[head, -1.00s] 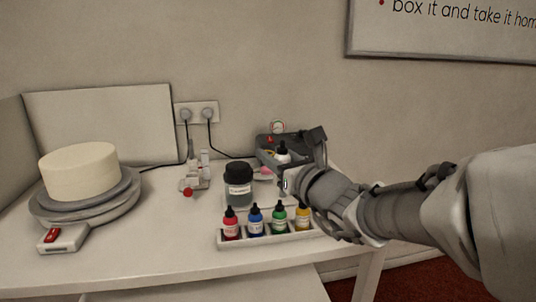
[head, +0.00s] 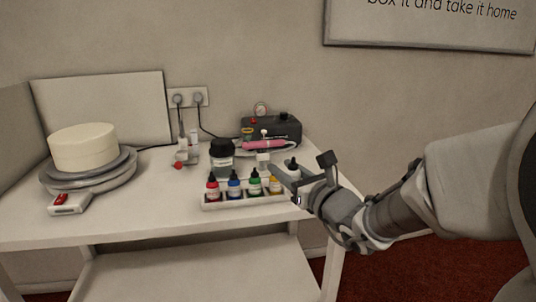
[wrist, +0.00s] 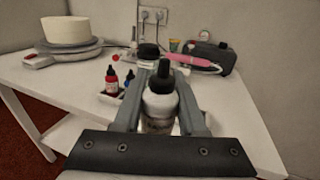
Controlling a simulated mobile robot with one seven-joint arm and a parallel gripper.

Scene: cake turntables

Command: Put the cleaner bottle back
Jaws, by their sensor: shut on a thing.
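The cleaner bottle (wrist: 160,105) is white with a black cap and a pointed black tip. In the wrist view it stands roughly upright between the two fingers of my gripper (wrist: 160,120), which is shut on it. In the head view my gripper (head: 291,180) is at the right end of the table, right of the colour bottles, and the black cap (head: 292,163) shows above the fingers. The lower part of the bottle is hidden, so I cannot tell whether it touches the table.
A white rack (head: 228,202) holds several colour bottles at the table's front edge. Behind it stand a dark-lidded jar (head: 222,158), a pink airbrush (head: 264,144) and a dark compressor (head: 284,128). A cake (head: 84,147) sits on a turntable (head: 92,176) at the left.

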